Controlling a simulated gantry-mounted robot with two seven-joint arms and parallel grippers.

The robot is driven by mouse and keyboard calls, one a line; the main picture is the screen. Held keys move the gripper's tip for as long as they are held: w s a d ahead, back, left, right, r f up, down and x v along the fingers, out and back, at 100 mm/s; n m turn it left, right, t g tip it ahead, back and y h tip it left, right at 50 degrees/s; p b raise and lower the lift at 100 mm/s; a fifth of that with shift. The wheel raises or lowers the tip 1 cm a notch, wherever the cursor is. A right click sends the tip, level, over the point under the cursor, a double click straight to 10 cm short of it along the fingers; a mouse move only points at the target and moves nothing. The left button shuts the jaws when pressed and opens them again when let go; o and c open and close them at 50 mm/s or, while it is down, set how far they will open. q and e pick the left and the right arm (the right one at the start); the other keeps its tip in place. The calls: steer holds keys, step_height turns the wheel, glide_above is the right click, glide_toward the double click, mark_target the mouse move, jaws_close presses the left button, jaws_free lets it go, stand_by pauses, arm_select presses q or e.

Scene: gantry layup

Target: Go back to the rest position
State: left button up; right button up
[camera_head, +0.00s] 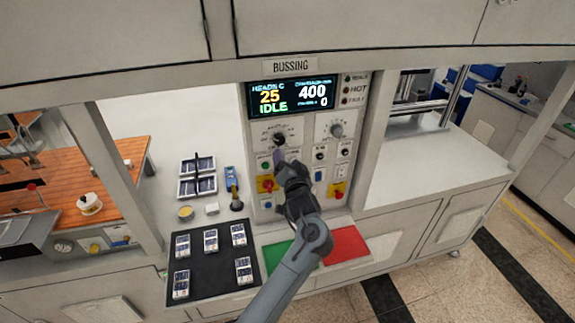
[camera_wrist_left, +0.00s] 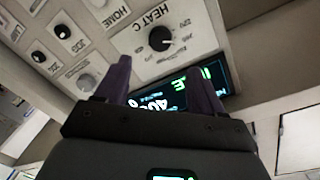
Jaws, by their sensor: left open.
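My left gripper (camera_head: 279,157) is in front of the control panel, just below the left black knob (camera_head: 279,139) in the head view. Its arm rises from the bottom edge. In the left wrist view the two purple fingers of the left gripper (camera_wrist_left: 161,82) are spread apart with nothing between them. The black knob marked HEAT C (camera_wrist_left: 160,38) shows beyond the fingertips, and the fingers are not around it. The display (camera_head: 290,96) reads 25, IDLE, 400 and 0. It is partly hidden by a finger in the wrist view. My right gripper is not in view.
A second knob (camera_head: 336,130) and several buttons sit on the same panel. Below are a black mat (camera_head: 211,265) with several small packs, a green pad (camera_head: 277,256) and a red pad (camera_head: 345,245). The counter at right (camera_head: 440,160) is mostly clear.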

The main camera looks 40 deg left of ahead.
arm_select(q)
steer(key=shift+s+d, duration=0.2)
stand_by(0.3)
steer(key=s+f+m+g+h+p, duration=0.1)
steer(key=s+f+m+h+p, duration=0.35)
steer(key=s+f, duration=1.65)
steer(key=s+d+r+g+h, duration=0.1)
steer(key=s+d+g+h, duration=0.2)
steer(key=s+d, duration=0.5)
steer(key=s+d+r+n+g+h+p, duration=0.1)
steer(key=s+d+g+h, duration=0.3)
steer(key=s+d, duration=0.5)
steer(key=shift+s+d+r+h, duration=0.3)
steer(key=shift+s+r+h, duration=0.45)
steer(key=shift+s, duration=0.85)
